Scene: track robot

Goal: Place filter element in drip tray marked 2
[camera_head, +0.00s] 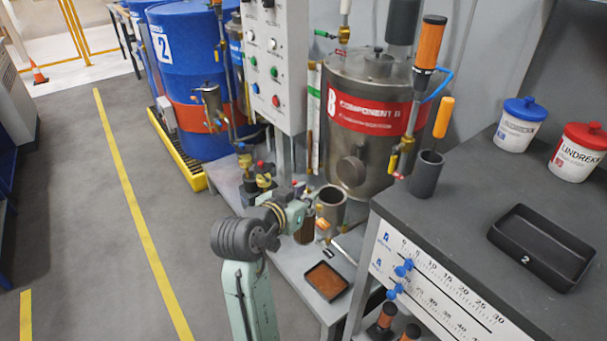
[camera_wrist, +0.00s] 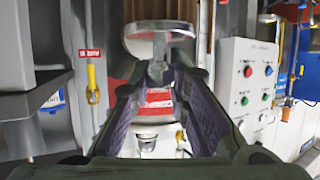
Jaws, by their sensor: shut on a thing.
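My gripper (camera_head: 298,205) is shut on the top stem of the filter element (camera_head: 305,230), a brown cylinder hanging below it beside an open grey metal cup (camera_head: 331,203). In the wrist view, my gripper (camera_wrist: 158,72) closes its fingertips at the stem, against the filter element's pale end disc (camera_wrist: 160,31). Its brown pleated body runs out of the top of that view. The black drip tray marked 2 (camera_head: 525,260) lies on the dark worktop at the right. It looks empty and is well apart from my gripper.
A smaller black tray with rust-brown contents (camera_head: 326,281) lies on the low grey bench. A dark cup (camera_head: 426,174) with an orange-handled tool stands at the worktop's edge. A blue-lidded pot (camera_head: 520,124) and a red-lidded pot (camera_head: 580,151) stand behind. The worktop's middle is clear.

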